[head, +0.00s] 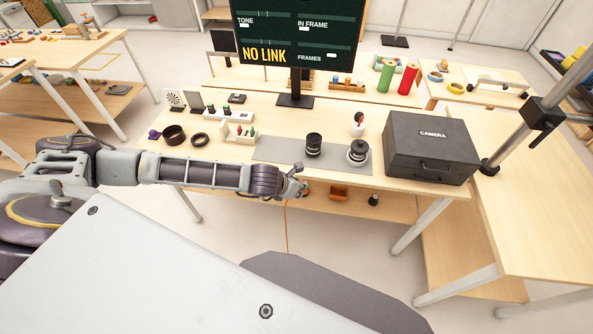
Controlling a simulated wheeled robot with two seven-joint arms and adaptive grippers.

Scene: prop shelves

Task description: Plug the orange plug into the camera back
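My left gripper (296,187) is at the end of the arm coming in from the left, at the table's front edge in the head view. It is small and partly hidden by its own wrist, so its fingers are unclear. A thin orange cable (286,225) hangs below it toward the floor. A bit of orange shows at the fingertips, but I cannot tell whether it is the plug or whether it is held. A black case (432,147) marked CAMERA stands at the table's right end. I cannot make out the camera back. My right gripper is out of view.
Two black lens-like items (313,145) (358,152) stand on a grey mat (272,150). A monitor (295,35) behind reads NO LINK. Dark rings (200,140) and a small white rack (238,132) are at left. A grey pole (540,110) rises at right.

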